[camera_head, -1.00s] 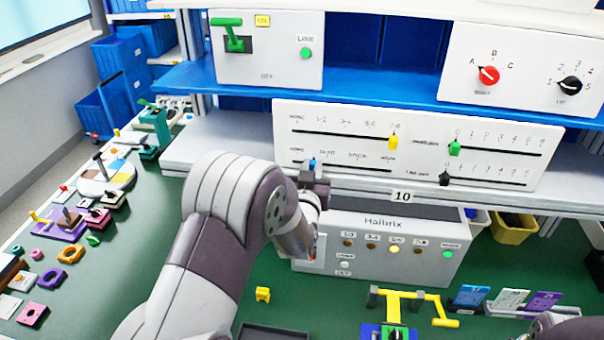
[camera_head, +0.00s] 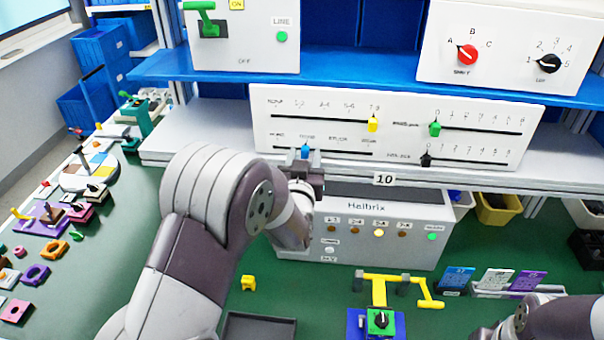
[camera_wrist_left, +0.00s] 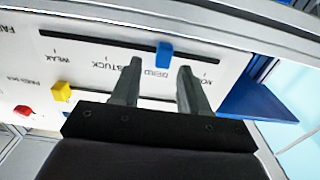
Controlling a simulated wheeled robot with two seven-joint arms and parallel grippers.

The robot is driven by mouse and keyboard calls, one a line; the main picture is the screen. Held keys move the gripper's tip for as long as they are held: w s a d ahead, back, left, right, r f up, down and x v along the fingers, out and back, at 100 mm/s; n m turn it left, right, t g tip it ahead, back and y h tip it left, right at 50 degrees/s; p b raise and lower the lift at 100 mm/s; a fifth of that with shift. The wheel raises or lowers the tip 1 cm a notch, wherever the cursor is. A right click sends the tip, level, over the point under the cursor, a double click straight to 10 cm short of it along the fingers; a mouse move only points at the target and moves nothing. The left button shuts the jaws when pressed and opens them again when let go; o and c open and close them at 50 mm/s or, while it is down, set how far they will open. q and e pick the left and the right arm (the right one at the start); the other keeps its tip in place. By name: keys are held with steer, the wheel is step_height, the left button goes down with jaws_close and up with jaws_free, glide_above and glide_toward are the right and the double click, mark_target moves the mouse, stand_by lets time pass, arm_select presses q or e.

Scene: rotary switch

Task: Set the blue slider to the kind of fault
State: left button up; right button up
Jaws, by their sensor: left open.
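The blue slider (camera_head: 305,151) sits on the lower left slot of the white panel (camera_head: 480,107), by the second of the slot's labels from the left. In the left wrist view the blue slider (camera_wrist_left: 164,54) shows upside down, just beyond and between the fingertips, by a label that seems to read DEAD. My left gripper (camera_wrist_left: 160,68) is open, with a finger on either side of the slider's line; contact cannot be seen. In the head view my left gripper (camera_head: 304,175) is just below the slider. My right gripper is out of the picture.
A yellow slider (camera_head: 373,124) is on the slot above, towards its right end. A green slider (camera_head: 435,129) and a black one (camera_head: 426,160) are on the right slots. The Halbrix box (camera_head: 400,249) stands below the shelf, with one yellow lamp (camera_head: 379,232) bright.

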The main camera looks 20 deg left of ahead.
arm_select(q)
steer(key=b+v, duration=0.2)
steer(key=v, duration=0.9)
steer(key=shift+d, duration=0.25)
steer(key=shift+s, duration=0.15)
steer(key=s+d+f+m+g+h, duration=0.1)
steer(key=s+d+f+g+h, duration=0.3)
steer(key=f, duration=0.3)
steer(key=s+d+f+m+g+h, duration=0.1)
steer(key=s+f+m+g, duration=0.15)
steer(key=f+g, duration=0.4)
steer(key=s+a+f+g, duration=0.1)
steer(key=s+a+g, duration=0.1)
steer(key=s+g, duration=0.3)
steer(key=s, duration=0.4)
steer(key=shift+a+f, duration=0.35)
steer(key=shift+a, duration=0.05)
steer(key=shift+g, duration=0.25)
